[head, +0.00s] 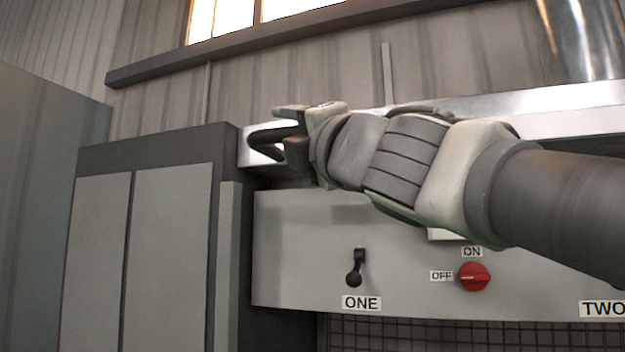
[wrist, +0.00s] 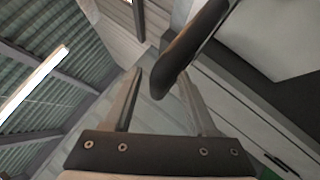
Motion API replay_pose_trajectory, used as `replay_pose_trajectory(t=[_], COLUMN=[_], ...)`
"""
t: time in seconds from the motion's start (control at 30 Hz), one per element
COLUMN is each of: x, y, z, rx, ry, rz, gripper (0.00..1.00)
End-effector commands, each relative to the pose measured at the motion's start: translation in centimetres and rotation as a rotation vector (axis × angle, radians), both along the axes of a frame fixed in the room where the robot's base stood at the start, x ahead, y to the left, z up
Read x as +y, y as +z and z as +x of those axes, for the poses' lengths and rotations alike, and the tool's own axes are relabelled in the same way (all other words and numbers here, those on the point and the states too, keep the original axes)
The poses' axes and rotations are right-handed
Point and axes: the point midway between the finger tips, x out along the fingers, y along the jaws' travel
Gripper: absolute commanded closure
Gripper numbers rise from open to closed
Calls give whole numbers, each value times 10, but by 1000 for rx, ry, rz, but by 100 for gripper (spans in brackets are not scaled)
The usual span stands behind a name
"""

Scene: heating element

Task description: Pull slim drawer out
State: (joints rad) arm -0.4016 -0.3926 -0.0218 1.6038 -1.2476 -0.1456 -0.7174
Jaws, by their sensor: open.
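The slim drawer seems to be the long silver strip (head: 560,112) above the grey control panel; my arm hides its middle. A black bar handle (head: 262,137) sticks out at its left end. My gripper (head: 284,128) is open at this handle, with one finger above the other. In the wrist view, the dark handle (wrist: 190,45) reaches between the two spread fingers of my gripper (wrist: 162,82). I see no finger closed on it, and I cannot tell whether either one touches it. I cannot tell whether the drawer is out at all.
A grey cabinet (head: 150,260) stands to the left. A shiny metal pipe (head: 583,40) rises at upper right.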

Motion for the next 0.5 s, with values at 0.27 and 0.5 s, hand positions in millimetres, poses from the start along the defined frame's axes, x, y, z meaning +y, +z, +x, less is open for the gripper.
replay_pose_trajectory(t=[0.27, 0.5], x=[-8, -27], y=[-6, -22], z=[-14, -47], rx=[-2, -3], ry=[0, 1], rz=[0, 1], gripper=[43, 43])
